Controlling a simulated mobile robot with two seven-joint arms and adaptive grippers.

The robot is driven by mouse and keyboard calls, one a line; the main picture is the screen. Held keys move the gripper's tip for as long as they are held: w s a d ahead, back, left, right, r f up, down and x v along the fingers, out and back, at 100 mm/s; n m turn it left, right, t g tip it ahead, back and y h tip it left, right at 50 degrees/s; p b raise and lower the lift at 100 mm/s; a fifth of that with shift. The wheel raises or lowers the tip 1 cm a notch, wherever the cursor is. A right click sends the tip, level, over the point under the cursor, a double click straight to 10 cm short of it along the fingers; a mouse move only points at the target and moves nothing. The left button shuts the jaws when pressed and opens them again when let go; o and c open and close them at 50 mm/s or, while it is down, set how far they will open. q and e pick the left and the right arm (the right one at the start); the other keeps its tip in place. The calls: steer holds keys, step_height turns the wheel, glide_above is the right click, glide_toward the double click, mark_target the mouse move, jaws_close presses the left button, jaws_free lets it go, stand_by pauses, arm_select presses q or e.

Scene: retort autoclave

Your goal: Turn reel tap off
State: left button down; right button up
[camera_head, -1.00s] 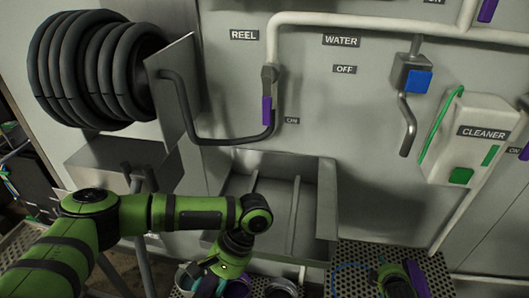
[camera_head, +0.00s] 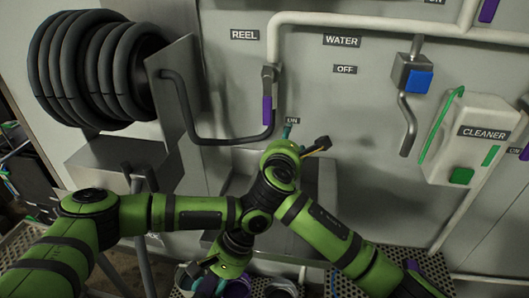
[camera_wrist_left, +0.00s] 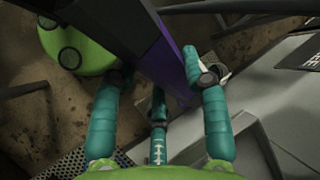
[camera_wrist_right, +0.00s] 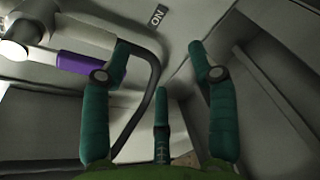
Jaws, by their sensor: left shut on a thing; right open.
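The reel tap has a purple lever (camera_head: 267,109) that hangs down from its valve under the REEL label, its lower end near the ON label. My right gripper (camera_head: 302,142) is open and empty, just below and right of the lever. In the right wrist view the purple lever (camera_wrist_right: 88,64) lies at the left, beside the tip of the left finger, not between the fingers. I cannot tell whether they touch. My left gripper (camera_wrist_left: 158,75) is shut on a dark, purple-edged bar (camera_wrist_left: 168,65) low at the front. In the head view that grip is mostly hidden.
A hose reel (camera_head: 95,68) with its bent black pipe (camera_head: 190,120) is left of the tap.

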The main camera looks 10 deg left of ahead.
mark_target(264, 107)
steer(key=s+a+r+n+t, duration=0.3)
steer(key=s+a+r+n, duration=0.2)
steer(key=a+r+n, duration=0.15)
steer(key=shift+m+y, duration=0.3)
steer(key=shift+m, duration=0.15)
steer(key=w, duration=1.1)
steer(key=shift+w+a+f, duration=0.35)
steer(key=shift+w, duration=0.05)
jaws_close()
